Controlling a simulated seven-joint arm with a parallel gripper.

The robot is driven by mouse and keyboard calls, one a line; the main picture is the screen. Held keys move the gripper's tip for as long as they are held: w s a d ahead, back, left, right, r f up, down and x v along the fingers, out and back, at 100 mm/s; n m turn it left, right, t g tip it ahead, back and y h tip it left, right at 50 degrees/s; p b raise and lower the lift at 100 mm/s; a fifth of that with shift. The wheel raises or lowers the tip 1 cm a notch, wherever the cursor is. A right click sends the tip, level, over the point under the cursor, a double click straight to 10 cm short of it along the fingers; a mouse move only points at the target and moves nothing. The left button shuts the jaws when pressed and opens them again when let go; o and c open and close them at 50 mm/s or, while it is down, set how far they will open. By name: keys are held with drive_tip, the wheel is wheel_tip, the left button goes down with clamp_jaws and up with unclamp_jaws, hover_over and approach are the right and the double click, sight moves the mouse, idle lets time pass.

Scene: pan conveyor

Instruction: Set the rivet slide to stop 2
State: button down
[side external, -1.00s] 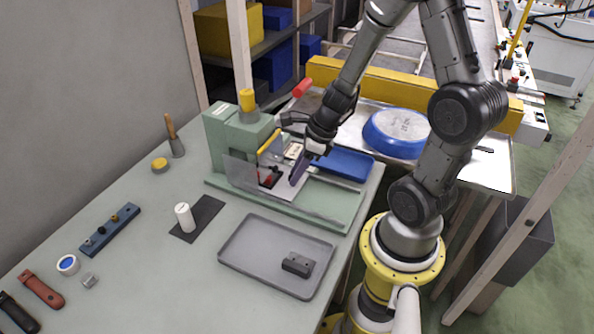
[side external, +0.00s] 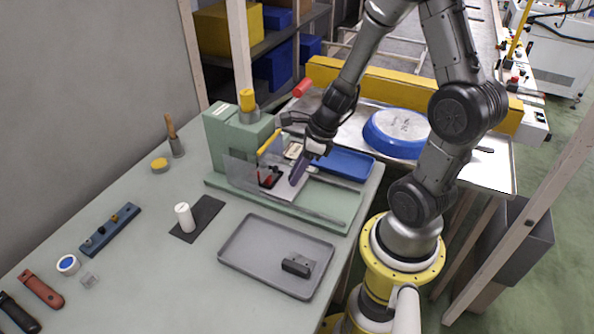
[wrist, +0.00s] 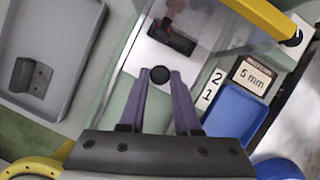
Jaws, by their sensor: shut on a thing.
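The green rivet press (side external: 238,135) stands at the back of the bench with a yellow lever and a clear guard. In the wrist view, a round black knob (wrist: 160,75), which looks like the rivet slide's knob, sits between my purple fingertips. My gripper (wrist: 161,77) is shut on it; in the side view my gripper (side external: 298,172) reaches down at the press's base. Stop labels 2 (wrist: 217,77) and 1 (wrist: 208,96) lie to the right of the knob. The knob looks roughly level with the 2, but its exact stop cannot be told. The slide beneath is mostly hidden.
A red-and-black clamp (wrist: 175,37) sits just beyond my fingers, near the yellow lever (wrist: 262,17). A 5 mm card (wrist: 252,77) and a blue tray (wrist: 232,112) are to the right. A grey tray (side external: 245,268) with a dark block (side external: 297,264) is in front.

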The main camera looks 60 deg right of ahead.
sight(278, 179)
drive_tip(key=shift+w, duration=1.8)
drive_tip(key=c, duration=0.6)
unclamp_jaws()
drive_tip(key=shift+s+r, duration=0.1)
drive_tip(key=v, duration=1.3)
drive_tip(key=shift+s+r, duration=0.2)
drive_tip(key=shift+r, duration=0.05)
